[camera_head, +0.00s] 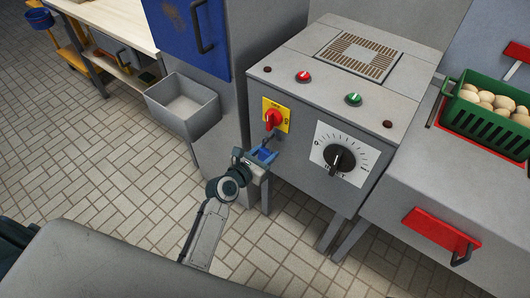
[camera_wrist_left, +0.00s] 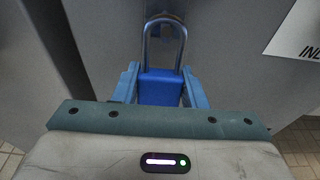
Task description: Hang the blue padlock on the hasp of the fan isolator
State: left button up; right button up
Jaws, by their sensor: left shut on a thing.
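The fan isolator is a yellow plate with a red rotary knob (camera_head: 274,117) on the front of the grey machine. My left gripper (camera_head: 259,156) is just below it, close to the panel, and its blue fingers are shut on the blue padlock (camera_head: 264,154). In the left wrist view, the padlock's blue body (camera_wrist_left: 160,88) sits between the fingers (camera_wrist_left: 160,76), with its grey shackle (camera_wrist_left: 165,24) pointing up, away from the gripper. In the head view the hasp and shackle are too small to tell apart. My right gripper is out of view.
A black dial (camera_head: 340,158) on a white scale plate is right of the isolator. An open grey bin (camera_head: 184,105) is to the left, below a blue door (camera_head: 188,30). A green crate (camera_head: 486,119) of potatoes stands at the right. Tiled floor lies open at left.

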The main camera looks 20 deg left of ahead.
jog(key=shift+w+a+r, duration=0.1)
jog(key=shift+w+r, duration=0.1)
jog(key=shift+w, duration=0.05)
pick_arm(q)
jog(key=o, duration=1.1)
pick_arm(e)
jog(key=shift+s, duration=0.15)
pick_arm(q)
jog(key=shift+s+a, duration=0.1)
jog(key=shift+s, duration=0.15)
jog(key=v, duration=1)
jog(key=shift+s+p, duration=0.15)
jog(key=shift+p, duration=0.3)
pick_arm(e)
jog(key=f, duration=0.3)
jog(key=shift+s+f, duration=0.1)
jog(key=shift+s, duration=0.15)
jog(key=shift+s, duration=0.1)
